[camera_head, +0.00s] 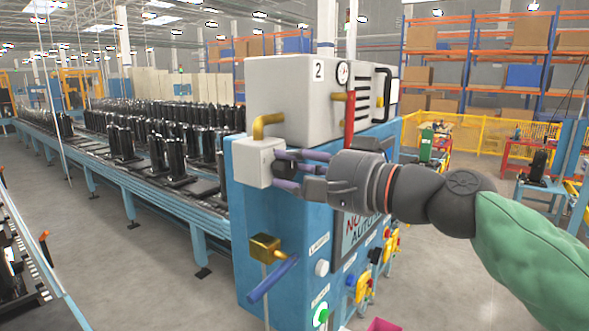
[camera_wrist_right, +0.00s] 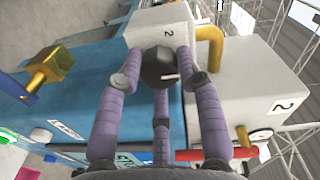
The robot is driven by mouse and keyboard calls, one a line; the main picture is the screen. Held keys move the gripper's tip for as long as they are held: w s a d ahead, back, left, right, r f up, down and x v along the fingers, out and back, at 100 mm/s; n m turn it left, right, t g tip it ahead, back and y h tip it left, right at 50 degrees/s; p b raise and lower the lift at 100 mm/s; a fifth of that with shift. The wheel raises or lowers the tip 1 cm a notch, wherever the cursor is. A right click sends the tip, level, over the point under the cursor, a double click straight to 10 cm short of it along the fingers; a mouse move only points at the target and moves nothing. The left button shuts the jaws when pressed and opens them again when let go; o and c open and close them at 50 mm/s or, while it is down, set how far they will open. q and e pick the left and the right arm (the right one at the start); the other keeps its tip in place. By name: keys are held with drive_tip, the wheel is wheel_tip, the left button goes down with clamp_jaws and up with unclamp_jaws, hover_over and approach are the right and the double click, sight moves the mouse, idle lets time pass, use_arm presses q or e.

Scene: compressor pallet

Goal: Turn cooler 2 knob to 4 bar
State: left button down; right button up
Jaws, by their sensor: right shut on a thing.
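The cooler 2 unit is a white box (camera_head: 290,95) labelled "2" on top of the blue cabinet (camera_head: 245,215). A smaller white regulator box (camera_head: 256,163) hangs off it on a yellow pipe, and it also shows with a "2" in the right wrist view (camera_wrist_right: 158,27). Its black knob (camera_wrist_right: 158,66) has a light pointer line. My right gripper (camera_head: 285,170) is shut on the knob, with its purple fingers around it, and it also shows in the right wrist view (camera_wrist_right: 160,75). The gauge (camera_head: 342,73) is too small to read. My left gripper is not in view.
A red-handled lever (camera_head: 349,119) stands on the cabinet to the right of the regulator. A brass valve with a blue handle (camera_head: 272,278) sits below it. Yellow switches (camera_head: 363,287) line the panel. A conveyor (camera_head: 150,190) with black compressors runs at left.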

drive_tip(key=o, duration=1.1)
drive_tip(key=shift+o, duration=0.2)
drive_tip(key=v, duration=1.2)
drive_tip(key=shift+f, duration=0.1)
